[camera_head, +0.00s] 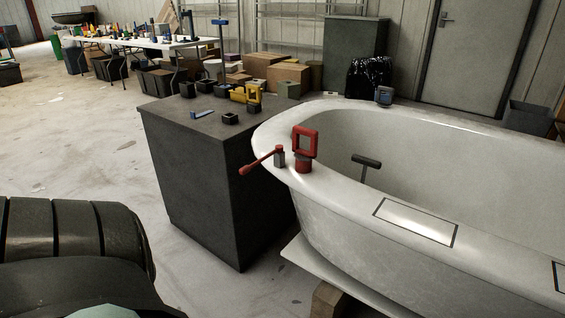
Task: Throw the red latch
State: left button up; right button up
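The red latch (304,144) stands on the near left corner of the white hull mould's rim (330,192). It has an upright red square loop on a red base. Beside it, a red lever (258,164) slopes down to the left from a small grey block (280,157), its knob out past the rim's edge. Neither of my grippers shows; only a dark ribbed part, likely of my own arm, fills the lower left corner.
A dark cabinet (215,190) stands against the mould's left end, with small black and yellow items (247,95) on top. A black T-shaped handle (366,162) shows inside the mould. The floor (100,155) left of the cabinet is clear.

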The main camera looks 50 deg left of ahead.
aim_at(278, 147)
jog(key=l+u, duration=0.7)
jog(key=u, duration=0.15)
